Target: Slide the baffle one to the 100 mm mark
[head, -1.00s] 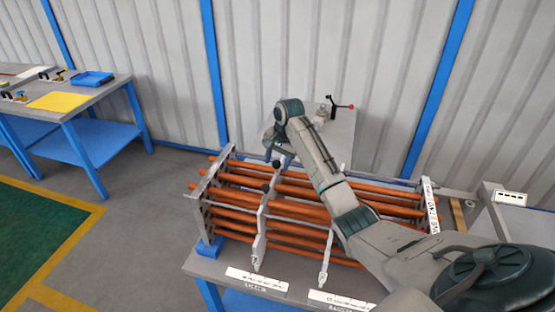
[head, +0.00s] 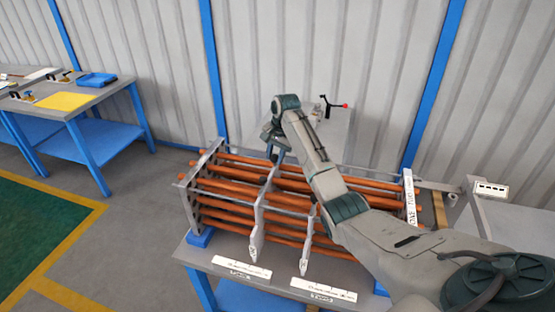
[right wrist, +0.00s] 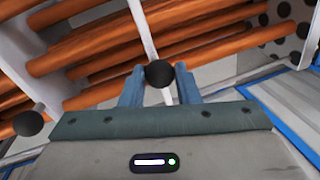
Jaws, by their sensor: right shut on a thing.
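Baffle one (head: 257,228) is the left pale upright plate among the orange tubes. Its pointed lower end is right of the middle of the left white scale strip (head: 230,267); the marks are too small to read. My right gripper (head: 273,156) reaches over the tubes from the right and is at the top of this plate. In the right wrist view, the gripper (right wrist: 160,84) is shut on a black knob (right wrist: 160,73), with a pale plate edge running up behind it. The head view hides the knob. My left gripper is not in view.
A second baffle (head: 309,238) stands right, near the left end of its scale strip (head: 335,291). Its black knob (right wrist: 28,122) appears left in the wrist view. A left end plate (head: 188,205) and right lettered plate (head: 409,200) bound the orange tubes (head: 229,188).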

